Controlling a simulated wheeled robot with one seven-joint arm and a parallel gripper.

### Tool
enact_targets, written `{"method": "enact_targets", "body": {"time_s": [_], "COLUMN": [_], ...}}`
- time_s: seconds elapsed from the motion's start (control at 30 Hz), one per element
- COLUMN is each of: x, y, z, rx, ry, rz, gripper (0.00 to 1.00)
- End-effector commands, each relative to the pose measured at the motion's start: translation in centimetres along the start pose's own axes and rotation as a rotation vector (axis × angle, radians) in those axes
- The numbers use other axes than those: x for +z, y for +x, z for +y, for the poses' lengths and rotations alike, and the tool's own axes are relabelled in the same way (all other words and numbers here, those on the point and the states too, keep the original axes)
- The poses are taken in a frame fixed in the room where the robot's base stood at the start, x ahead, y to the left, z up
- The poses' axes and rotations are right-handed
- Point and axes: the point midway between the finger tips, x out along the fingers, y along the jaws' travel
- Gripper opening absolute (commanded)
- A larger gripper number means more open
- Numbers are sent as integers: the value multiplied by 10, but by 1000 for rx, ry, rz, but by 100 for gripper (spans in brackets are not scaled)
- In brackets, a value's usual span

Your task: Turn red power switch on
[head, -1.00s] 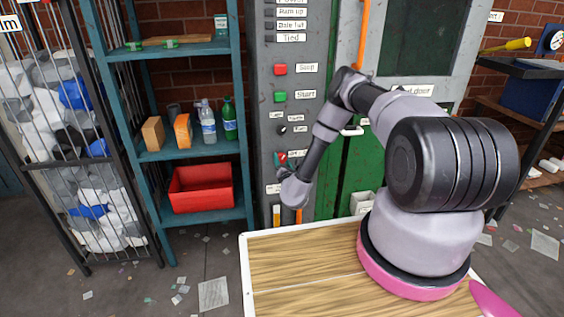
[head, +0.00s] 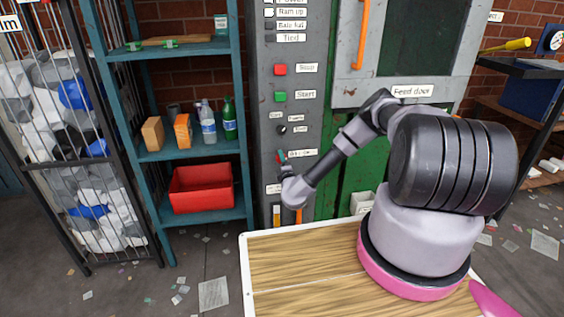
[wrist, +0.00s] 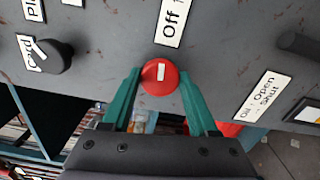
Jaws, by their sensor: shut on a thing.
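The red power switch (wrist: 160,77) is a round red knob with a short white mark, on the grey panel in the wrist view. The mark points toward the label reading "Off" (wrist: 172,22); the rest of that label is cut off by the frame edge. My gripper (wrist: 160,85) has its teal fingers on both sides of the knob and is shut on it. In the head view my gripper (head: 280,157) is at the panel's lower part, and my wrist partly covers what lies below it.
In the wrist view a black knob (wrist: 52,57) is left of the switch, and an "Oil - Open - Shut" label (wrist: 260,95) is right. In the head view, red Stop (head: 280,69) and green Start (head: 280,97) buttons are above; a shelf with a red bin (head: 201,190) stands left.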

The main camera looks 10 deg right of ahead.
Motion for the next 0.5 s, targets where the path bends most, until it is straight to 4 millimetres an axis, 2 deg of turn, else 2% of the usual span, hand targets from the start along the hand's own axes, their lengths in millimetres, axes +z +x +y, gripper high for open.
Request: {"method": "enact_targets", "body": {"time_s": [0.2,0.5], "x": [0,0], "y": [-1,-1], "z": [-1,-1], "rx": [-2,-2], "ry": [97,144], "rz": [-1,1], "gripper": [4,4]}}
